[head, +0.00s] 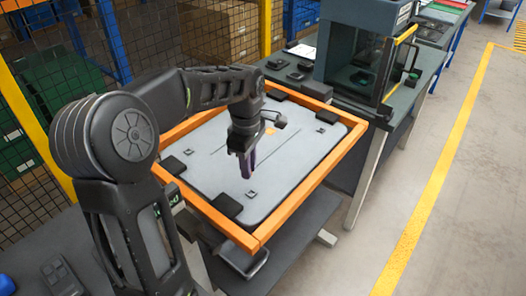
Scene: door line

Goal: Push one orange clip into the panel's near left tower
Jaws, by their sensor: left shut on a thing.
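The light grey panel (205,160) lies flat in an orange frame. Small dark square towers stand on it, one of them (252,194) near the panel's front edge. My left gripper (247,176) points down over the panel, a little behind and above that tower. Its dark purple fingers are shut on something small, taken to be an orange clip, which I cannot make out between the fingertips. My right gripper is not in view.
The raised orange frame (312,188) surrounds the panel, with black pads (228,205) at its edges. A dark cabinet (362,50) with an open front stands on a bench at the back right. Yellow-posted wire fencing (30,130) runs along the left. The floor at right is clear.

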